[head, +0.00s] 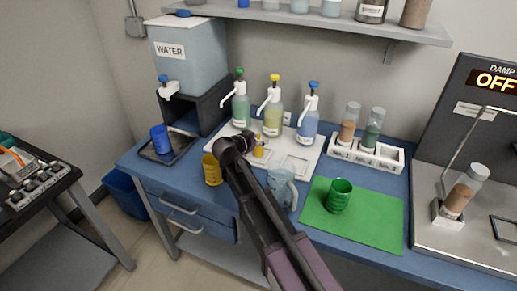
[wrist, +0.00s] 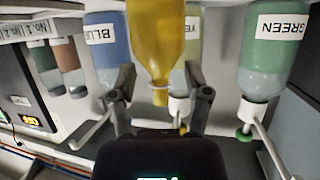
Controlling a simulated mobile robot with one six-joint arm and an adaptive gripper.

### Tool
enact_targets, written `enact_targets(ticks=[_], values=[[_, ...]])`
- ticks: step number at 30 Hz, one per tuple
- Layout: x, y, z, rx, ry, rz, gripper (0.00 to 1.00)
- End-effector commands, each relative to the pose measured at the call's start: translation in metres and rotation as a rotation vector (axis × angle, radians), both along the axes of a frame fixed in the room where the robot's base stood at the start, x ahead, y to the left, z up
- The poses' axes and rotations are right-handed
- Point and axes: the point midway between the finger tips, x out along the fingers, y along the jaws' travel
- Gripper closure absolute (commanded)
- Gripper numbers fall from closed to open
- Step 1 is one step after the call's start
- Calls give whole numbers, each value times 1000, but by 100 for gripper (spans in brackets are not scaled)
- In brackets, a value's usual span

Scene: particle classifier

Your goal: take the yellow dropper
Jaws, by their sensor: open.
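The yellow dropper (head: 259,151) stands on the white tray, in front of the yellow-capped pump bottle. In the wrist view, which looks upside down, what seems to be the dropper (wrist: 155,42) shows as a large yellow body tapering to a ringed neck. My gripper (head: 248,141) is just left of the dropper in the head view. In the wrist view my gripper (wrist: 159,82) is open, one finger on each side of the dropper's neck. I see no contact, and the depth between them is hard to judge.
Green (head: 241,108), yellow (head: 273,115) and blue (head: 307,122) pump bottles stand close behind. A yellow cup (head: 212,171) is at left. A pale blue jug (head: 281,189) is at front right, near my arm. A green cup (head: 339,197) stands on a green mat (head: 377,217).

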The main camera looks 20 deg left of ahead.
Motion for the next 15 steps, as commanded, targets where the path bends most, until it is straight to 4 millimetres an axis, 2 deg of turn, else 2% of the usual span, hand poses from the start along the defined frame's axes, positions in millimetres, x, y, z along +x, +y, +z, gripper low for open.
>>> enact_targets(ticks=[3,5,9,10,15], values=[[0,0,0,0,0,0,37],[0,0,0,0,0,0,55],[0,0,0,0,0,0,97],[0,0,0,0,0,0,100],[-1,1,0,1,1,1,100]])
